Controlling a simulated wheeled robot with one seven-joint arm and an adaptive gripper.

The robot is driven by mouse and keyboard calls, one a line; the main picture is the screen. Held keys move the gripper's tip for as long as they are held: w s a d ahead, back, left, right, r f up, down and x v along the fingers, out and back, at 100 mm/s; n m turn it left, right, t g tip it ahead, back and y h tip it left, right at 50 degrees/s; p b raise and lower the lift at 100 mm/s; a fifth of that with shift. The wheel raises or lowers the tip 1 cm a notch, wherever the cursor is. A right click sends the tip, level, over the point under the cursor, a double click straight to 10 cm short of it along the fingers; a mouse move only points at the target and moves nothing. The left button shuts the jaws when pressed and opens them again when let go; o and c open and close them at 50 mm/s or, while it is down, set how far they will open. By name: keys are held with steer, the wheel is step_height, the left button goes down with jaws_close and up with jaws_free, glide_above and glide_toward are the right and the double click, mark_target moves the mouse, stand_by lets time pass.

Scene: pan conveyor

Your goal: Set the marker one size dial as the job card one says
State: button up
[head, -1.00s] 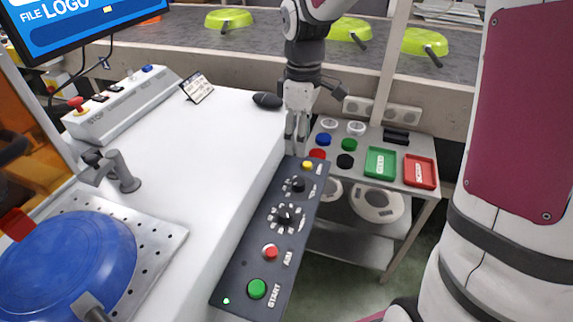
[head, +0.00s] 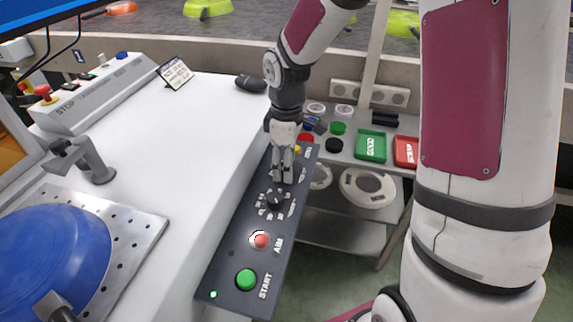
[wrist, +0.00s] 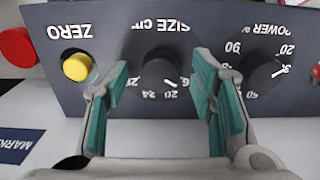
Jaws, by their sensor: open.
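The size dial (wrist: 160,70) is a black knob with a white pointer mark aimed to the lower right in the wrist view, near small numbers around 20 and 24. My gripper (wrist: 162,82) is open, its green-padded fingers one on each side of the dial; I cannot tell whether they touch it. In the head view my gripper (head: 283,178) points down at the marker panel (head: 228,255) and hides the size dial. The job card (head: 174,73) stands tilted at the back of the white table; its text is too small to read.
The yellow ZERO button (wrist: 77,67) is left of the size dial, and the power dial (wrist: 262,72) is right of it. The AIM button (head: 260,240) and green START button (head: 246,279) are nearer on the panel. A blue pan (head: 50,260) lies at left.

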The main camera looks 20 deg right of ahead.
steer(key=shift+f, duration=0.1)
steer(key=c, duration=1.2)
steer(key=shift+m, duration=0.4)
steer(key=m+p, duration=0.1)
steer(key=m, duration=0.2)
steer(key=shift+m, duration=0.3)
steer(key=m+p, duration=0.1)
steer(key=m, duration=0.2)
steer(key=shift+m, duration=0.4)
steer(key=m+p, duration=0.1)
steer(key=m, duration=0.2)
steer(key=shift+m, duration=0.3)
steer(key=shift+m+p, duration=0.65)
steer(key=shift+m, duration=1.25)
